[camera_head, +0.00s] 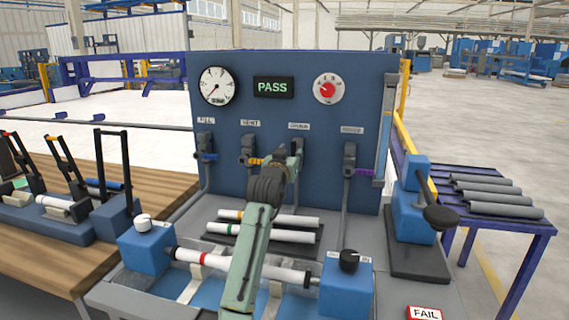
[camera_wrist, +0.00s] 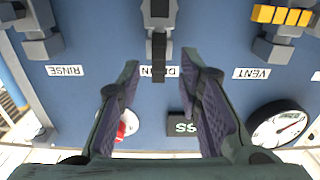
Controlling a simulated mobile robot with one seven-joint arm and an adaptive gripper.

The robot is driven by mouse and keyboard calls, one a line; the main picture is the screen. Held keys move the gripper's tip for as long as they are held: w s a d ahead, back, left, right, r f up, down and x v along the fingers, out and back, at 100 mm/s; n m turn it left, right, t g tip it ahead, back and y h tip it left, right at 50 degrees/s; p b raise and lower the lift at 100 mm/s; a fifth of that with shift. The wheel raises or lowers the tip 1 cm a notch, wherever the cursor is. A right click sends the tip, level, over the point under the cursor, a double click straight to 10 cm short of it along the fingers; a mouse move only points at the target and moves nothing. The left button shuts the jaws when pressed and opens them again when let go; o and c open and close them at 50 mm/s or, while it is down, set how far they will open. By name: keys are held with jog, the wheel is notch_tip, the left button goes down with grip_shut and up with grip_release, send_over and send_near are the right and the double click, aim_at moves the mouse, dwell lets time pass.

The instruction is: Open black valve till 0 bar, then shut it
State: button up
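My gripper (camera_head: 284,160) is raised in front of the blue panel, at the third valve from the left. In the wrist view my gripper (camera_wrist: 160,60) is open, its two fingers spread and empty. The middle valve (camera_wrist: 158,15) has a black handle (camera_wrist: 158,68) that lies between the fingertips, with gaps on both sides. In the head view this valve (camera_head: 298,143) is mostly hidden by my gripper. The round white pressure gauge (camera_head: 217,87) is at the panel's upper left, its needle pointing to the lower left. It also shows in the wrist view (camera_wrist: 280,124).
Neighbouring valves have blue (camera_head: 206,157), orange-yellow (camera_head: 256,161) and purple (camera_head: 364,172) handles. A PASS display (camera_head: 273,87) and a red dial (camera_head: 325,89) are above. White pipes (camera_head: 275,219) lie below. A black knob (camera_head: 349,258) tops the right clamp block.

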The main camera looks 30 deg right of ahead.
jog(key=v, duration=0.9)
